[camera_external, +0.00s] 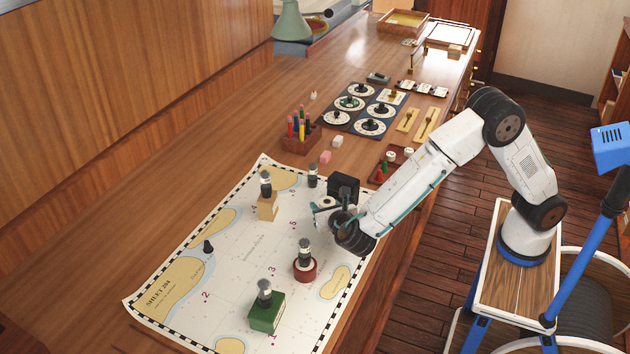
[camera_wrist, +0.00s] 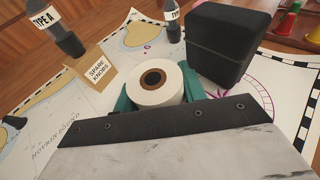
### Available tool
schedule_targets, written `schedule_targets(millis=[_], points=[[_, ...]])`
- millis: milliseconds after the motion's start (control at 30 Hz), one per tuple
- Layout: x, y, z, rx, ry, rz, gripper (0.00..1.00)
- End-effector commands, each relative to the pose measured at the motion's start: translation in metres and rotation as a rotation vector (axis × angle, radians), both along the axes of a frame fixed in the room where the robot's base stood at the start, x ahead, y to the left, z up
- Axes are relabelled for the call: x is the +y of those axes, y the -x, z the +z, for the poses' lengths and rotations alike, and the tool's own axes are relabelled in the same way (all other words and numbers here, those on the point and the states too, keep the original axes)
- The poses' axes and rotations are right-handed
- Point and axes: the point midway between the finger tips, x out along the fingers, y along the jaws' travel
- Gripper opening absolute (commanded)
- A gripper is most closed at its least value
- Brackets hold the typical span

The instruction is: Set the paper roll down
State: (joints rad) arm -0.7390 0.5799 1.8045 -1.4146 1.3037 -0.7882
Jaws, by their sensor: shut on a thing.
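The white paper roll (camera_wrist: 158,95) with a brown core is between the teal fingers of my gripper (camera_wrist: 156,90) in the wrist view. Its hollow core faces up toward the camera. In the external view the roll (camera_external: 326,202) shows as a small pale disc at my gripper (camera_external: 328,208), over the upper right part of the chart (camera_external: 235,260). My gripper is shut on the roll. The arm partly covers it, and I cannot tell whether the roll's underside touches the chart.
A black box (camera_external: 343,186) is close beside the roll, and it also shows in the wrist view (camera_wrist: 230,42). Dark-topped stamps stand on a tan block (camera_external: 267,208), a red round base (camera_external: 305,270) and a green block (camera_external: 266,316). A pen holder (camera_external: 300,138) is beyond the chart.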

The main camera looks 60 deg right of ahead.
Motion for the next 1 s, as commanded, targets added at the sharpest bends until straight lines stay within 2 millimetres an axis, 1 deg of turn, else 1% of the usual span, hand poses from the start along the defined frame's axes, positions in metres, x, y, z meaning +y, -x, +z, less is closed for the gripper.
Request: schedule_targets(millis=[167, 200, 233, 267, 500, 633, 767, 1000], points=[[0.0, 0.0, -0.004, 0.0, 0.0, 0.0, 0.14], [0.0, 0.0, -0.003, 0.0, 0.0, 0.0, 0.52], [0.0, 0.0, -0.003, 0.0, 0.0, 0.0, 0.6], [0.0, 0.0, -0.003, 0.0, 0.0, 0.0, 0.63], [0.0, 0.0, -0.003, 0.0, 0.0, 0.0, 0.63], [0.003, 0.003, 0.001, 0.0, 0.0, 0.001, 0.63], [0.017, 0.017, 0.007, 0.001, -0.001, 0.003, 0.63], [0.052, 0.054, 0.023, -0.001, -0.002, 0.004, 0.63]])
